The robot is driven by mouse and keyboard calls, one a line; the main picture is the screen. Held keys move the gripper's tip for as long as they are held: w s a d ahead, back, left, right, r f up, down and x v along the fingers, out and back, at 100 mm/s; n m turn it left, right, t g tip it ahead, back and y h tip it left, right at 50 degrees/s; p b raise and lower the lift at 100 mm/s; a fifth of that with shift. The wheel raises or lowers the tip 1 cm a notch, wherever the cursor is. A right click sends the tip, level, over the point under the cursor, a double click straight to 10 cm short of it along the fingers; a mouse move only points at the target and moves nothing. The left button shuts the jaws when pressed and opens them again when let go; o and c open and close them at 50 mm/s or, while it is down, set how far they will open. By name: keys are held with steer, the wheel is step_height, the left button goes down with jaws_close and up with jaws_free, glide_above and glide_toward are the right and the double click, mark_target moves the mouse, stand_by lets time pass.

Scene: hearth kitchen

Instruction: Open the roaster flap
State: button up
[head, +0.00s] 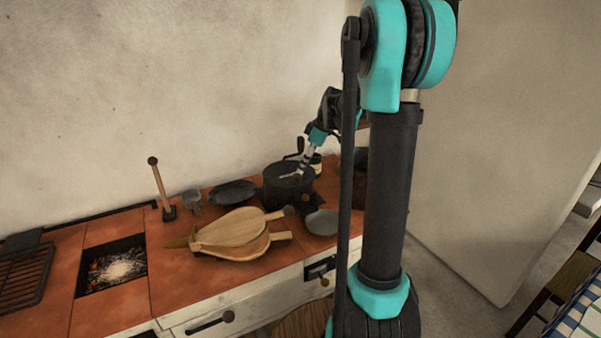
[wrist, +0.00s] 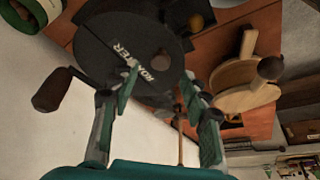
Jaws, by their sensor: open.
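The roaster (head: 280,190) is a dark drum standing toward the right end of the tiled counter. In the wrist view, its round black top (wrist: 105,42) bears white lettering, and a crank with a brown grip (wrist: 52,90) sticks out on the left. A small brown round spot shows on the top near its edge; I cannot tell whether it is the flap's knob. In the head view my gripper (head: 298,170) is just above the roaster; contact cannot be judged.
Wooden bellows (head: 232,232) lie on the counter left of the roaster. A dark pan (head: 234,192), a small metal cup (head: 192,200) and a grey round dish (head: 321,222) are nearby. An ember pit (head: 115,268) lies farther left. The wall stands behind.

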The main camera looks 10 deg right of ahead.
mark_target(298, 175)
steer(key=shift+x, duration=2.2)
jaws_close()
